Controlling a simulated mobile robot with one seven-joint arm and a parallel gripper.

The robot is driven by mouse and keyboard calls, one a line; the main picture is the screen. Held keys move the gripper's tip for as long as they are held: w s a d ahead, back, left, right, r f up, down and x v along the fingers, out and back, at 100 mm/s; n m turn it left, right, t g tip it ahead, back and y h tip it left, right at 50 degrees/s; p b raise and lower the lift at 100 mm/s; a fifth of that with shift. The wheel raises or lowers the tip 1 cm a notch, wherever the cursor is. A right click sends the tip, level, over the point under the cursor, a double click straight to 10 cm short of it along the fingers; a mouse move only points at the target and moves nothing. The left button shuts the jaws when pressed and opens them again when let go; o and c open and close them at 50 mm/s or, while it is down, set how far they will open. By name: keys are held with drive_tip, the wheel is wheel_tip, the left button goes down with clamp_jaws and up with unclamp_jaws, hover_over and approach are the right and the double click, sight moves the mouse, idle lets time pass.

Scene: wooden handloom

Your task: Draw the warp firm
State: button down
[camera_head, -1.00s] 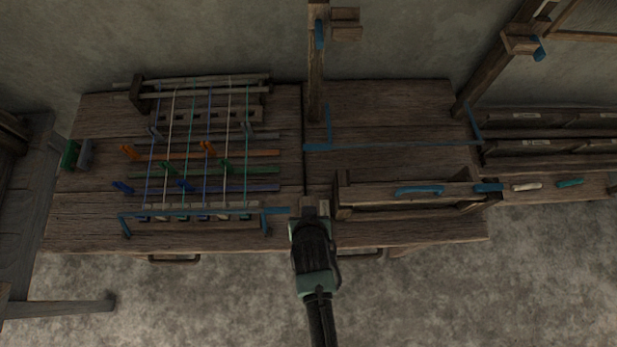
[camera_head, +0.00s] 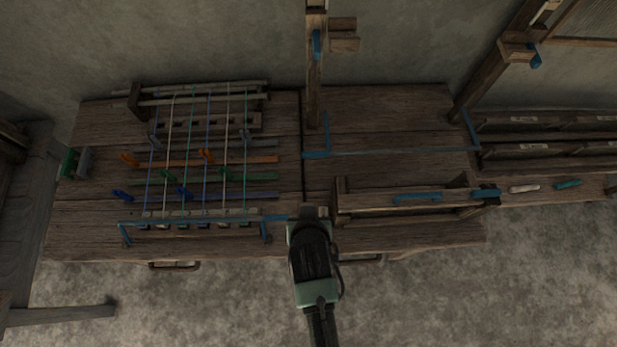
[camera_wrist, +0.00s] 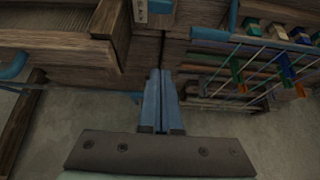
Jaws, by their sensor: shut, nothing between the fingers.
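The warp (camera_head: 208,145) is several coloured threads running from the back rails to the front bar of the loom on the left half of the bench. The threads look straight. A blue bar (camera_head: 190,218) crosses the loom's front, its right end close to my gripper (camera_head: 308,212). My gripper is over the bench's front edge, right of the loom. In the wrist view my gripper (camera_wrist: 158,85) shows its blue fingers together and empty. The warp also shows there at upper right (camera_wrist: 245,68). Whether the fingers touch the blue bar cannot be told.
A wooden box with a blue handle (camera_head: 416,197) stands right of my gripper. Behind it is bare bench top (camera_head: 390,120). A wooden post (camera_head: 315,85) rises at the back. Drawer handles (camera_head: 174,265) stick out along the front.

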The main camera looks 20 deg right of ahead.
drive_tip(key=v, duration=0.5)
drive_tip(key=shift+s+a+f+b, duration=0.2)
drive_tip(key=shift+s+b, duration=0.1)
drive_tip(key=shift+s, duration=0.2)
drive_tip(key=w+a+r+n+t+b, duration=0.15)
drive_tip(key=w+r+t, duration=0.35)
drive_tip(key=w+r, duration=0.75)
drive_tip(key=w+r+t+b, duration=0.2)
drive_tip(key=w+r+t, duration=0.45)
drive_tip(key=r, duration=1.15)
drive_tip(key=s+a+r+t, duration=0.1)
drive_tip(key=s+r+t, duration=0.1)
drive_tip(key=r, duration=0.8)
drive_tip(key=s+a+r+n+t+y+b, duration=0.1)
drive_tip(key=s+r+t, duration=0.2)
drive_tip(key=r, duration=0.8)
drive_tip(key=s+a+r+t+b, duration=0.1)
drive_tip(key=s+a+r+t, duration=0.1)
drive_tip(key=r, duration=0.9)
drive_tip(key=shift+s+r+n+t+y, duration=0.25)
drive_tip(key=shift+s+n+t+y, duration=0.25)
drive_tip(key=shift+t, duration=0.55)
